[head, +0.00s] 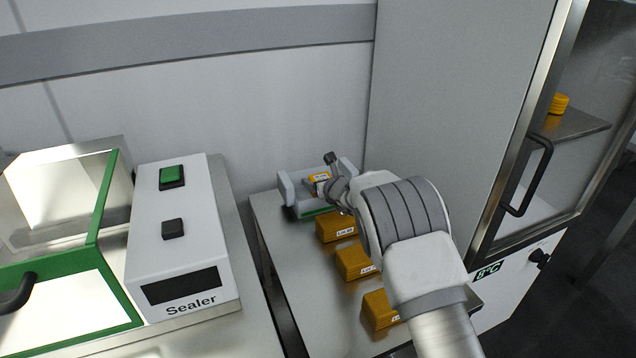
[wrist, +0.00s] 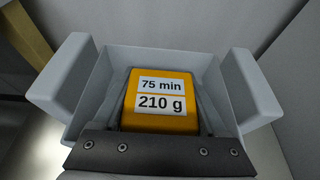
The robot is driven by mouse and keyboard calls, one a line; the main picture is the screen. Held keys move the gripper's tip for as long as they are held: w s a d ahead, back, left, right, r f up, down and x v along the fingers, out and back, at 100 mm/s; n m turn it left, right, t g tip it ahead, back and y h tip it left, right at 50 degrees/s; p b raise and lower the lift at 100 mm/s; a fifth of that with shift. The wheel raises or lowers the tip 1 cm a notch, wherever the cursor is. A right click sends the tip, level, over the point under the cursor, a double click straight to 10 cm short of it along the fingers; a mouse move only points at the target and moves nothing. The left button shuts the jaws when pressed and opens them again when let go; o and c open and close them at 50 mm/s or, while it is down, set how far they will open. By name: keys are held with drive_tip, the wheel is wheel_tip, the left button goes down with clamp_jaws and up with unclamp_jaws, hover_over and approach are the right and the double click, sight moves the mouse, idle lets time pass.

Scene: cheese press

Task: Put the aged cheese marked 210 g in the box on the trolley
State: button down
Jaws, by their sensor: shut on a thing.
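The cheese (wrist: 158,85) is an orange block with labels reading "75 min" and "210 g" in the wrist view. My gripper (wrist: 160,110) is shut on it, with a finger on either side. The cheese is inside or just above the grey box (wrist: 75,75); I cannot tell whether it touches the floor of the box. In the head view the cheese (head: 318,178) shows as a small orange patch at my gripper (head: 322,186). The light grey box (head: 287,188) with raised end handles stands at the far end of the steel trolley (head: 300,270), partly hidden by my arm.
Several orange blocks with white labels lie in a row on the trolley, such as the near one (head: 378,310) and the middle one (head: 352,262). A white sealer (head: 180,240) stands left, a fridge (head: 520,200) right. The wall is close behind the box.

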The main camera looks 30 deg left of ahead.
drive_tip(key=shift+r, duration=0.1)
drive_tip(key=shift+f, duration=0.4)
drive_tip(key=shift+f, duration=0.15)
unclamp_jaws()
drive_tip(key=shift+r, duration=0.55)
drive_tip(key=p+v, duration=0.2)
drive_tip(key=v, duration=1)
